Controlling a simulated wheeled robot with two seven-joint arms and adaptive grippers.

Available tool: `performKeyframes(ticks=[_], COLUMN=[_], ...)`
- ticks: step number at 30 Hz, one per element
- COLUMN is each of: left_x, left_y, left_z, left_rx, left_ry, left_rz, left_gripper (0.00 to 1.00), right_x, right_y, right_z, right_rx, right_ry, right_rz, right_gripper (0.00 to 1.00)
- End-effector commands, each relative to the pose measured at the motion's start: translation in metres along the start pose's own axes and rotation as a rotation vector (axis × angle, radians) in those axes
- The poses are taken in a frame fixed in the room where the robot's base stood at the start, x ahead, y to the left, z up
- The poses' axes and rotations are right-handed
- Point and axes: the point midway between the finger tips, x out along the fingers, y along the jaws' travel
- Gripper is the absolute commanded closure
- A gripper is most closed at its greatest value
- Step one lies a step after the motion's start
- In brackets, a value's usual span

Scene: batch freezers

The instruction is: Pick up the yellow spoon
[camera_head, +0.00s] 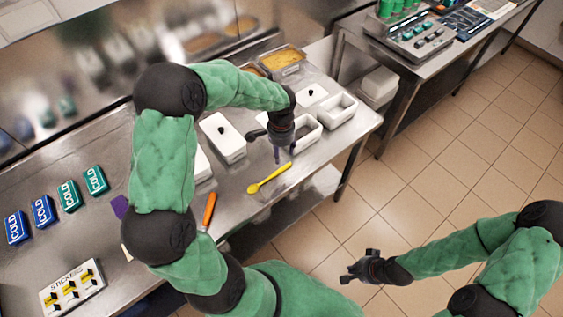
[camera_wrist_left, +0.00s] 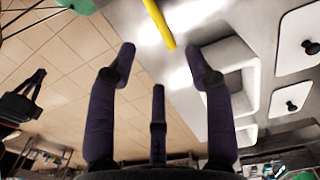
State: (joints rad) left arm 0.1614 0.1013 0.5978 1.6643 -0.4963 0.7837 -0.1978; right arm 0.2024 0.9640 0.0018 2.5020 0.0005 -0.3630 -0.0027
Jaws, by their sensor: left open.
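The yellow spoon (camera_head: 269,178) lies on the steel table (camera_head: 238,187) near its front edge. In the left wrist view part of the spoon (camera_wrist_left: 158,22) shows at the top, beyond the fingertips and between them. My left gripper (camera_head: 271,148) is above the table, just behind the spoon and apart from it. In the left wrist view its fingers (camera_wrist_left: 160,62) are spread wide with nothing between them. My right gripper (camera_head: 357,268) is over the floor at the lower right, away from the table, and seems to hold nothing.
White containers (camera_head: 335,110) and a lidded white box (camera_head: 222,137) stand close around my left gripper. An orange-handled tool (camera_head: 209,210) lies left of the spoon. Blue and green COLD packs (camera_head: 69,195) and a stickers box (camera_head: 72,288) are further left.

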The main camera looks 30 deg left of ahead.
Motion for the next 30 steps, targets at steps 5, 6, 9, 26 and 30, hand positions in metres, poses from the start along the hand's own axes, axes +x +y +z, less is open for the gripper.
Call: performKeyframes(ticks=[5, 6, 9, 26, 30], left_x=[0.007, 0.012, 0.027, 0.085, 0.103], left_y=[-0.001, -0.001, 0.0, 0.004, 0.004], left_z=[0.001, 0.001, 0.002, 0.008, 0.008], left_rx=[0.001, 0.0, 0.0, 0.001, 0.0], left_ry=[-0.004, -0.005, -0.005, -0.004, -0.003], left_rz=[-0.002, -0.002, 0.0, -0.001, -0.001], left_gripper=[0.48, 0.48, 0.48, 0.48, 0.48], right_x=[0.001, 0.002, 0.004, 0.014, 0.018], right_y=[0.001, 0.001, 0.002, 0.005, 0.006], right_z=[0.001, 0.002, 0.001, 0.001, 0.001], right_rx=[0.0, 0.0, 0.0, 0.0, 0.0], right_ry=[-0.003, -0.003, -0.003, -0.002, -0.002], right_rz=[0.0, 0.0, 0.0, 0.0, 0.0], right_gripper=[1.0, 1.0, 1.0, 1.0, 1.0])
